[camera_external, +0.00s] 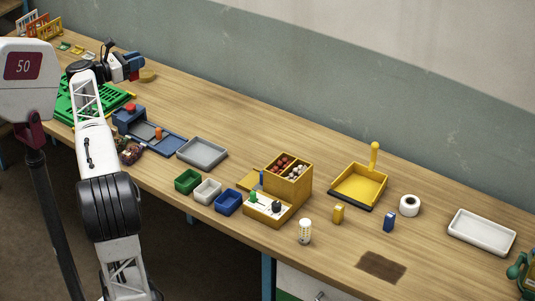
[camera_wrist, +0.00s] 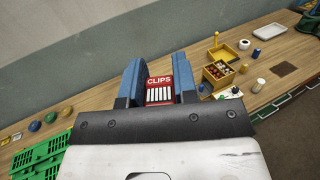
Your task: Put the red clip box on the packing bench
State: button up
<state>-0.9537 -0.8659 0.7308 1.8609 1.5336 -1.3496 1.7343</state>
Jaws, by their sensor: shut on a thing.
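The red clip box (camera_wrist: 160,82), with white "CLIPS" lettering and white stripes on its face, sits between the two blue fingers of my gripper (camera_wrist: 158,86) in the wrist view. My gripper (camera_external: 134,66) is shut on it and is held above the far left part of the wooden packing bench (camera_external: 260,115). In the external view only a small red part of the box (camera_external: 135,76) shows beside the fingers. The lower part of the box is hidden by the gripper body in the wrist view.
Below the arm are a green crate (camera_external: 112,98) and a blue tray (camera_external: 165,143). A grey tray (camera_external: 203,152), small bins (camera_external: 207,190), a yellow box (camera_external: 290,185), a yellow dustpan (camera_external: 358,186) and a white tray (camera_external: 482,232) stand along the bench. The bench's back middle is clear.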

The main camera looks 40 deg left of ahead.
notch_tip(320, 180, down, 44)
jog(key=shift+w+a, duration=0.1)
jog(key=shift+w, duration=0.05)
jog(key=w+a, duration=0.2)
jog(key=w, duration=0.2)
jog(key=w+a+f, duration=0.1)
jog(key=w+a, duration=0.2)
jog(key=w, duration=0.2)
jog(key=w+a, duration=0.3)
jog(key=w, duration=0.1)
jog(key=shift+w+f, duration=0.25)
jog(key=shift+w, duration=0.1)
jog(key=shift+f, duration=0.15)
jog(key=shift+f, duration=1.6)
jog(key=shift+f, duration=0.15)
jog(key=o, duration=0.9)
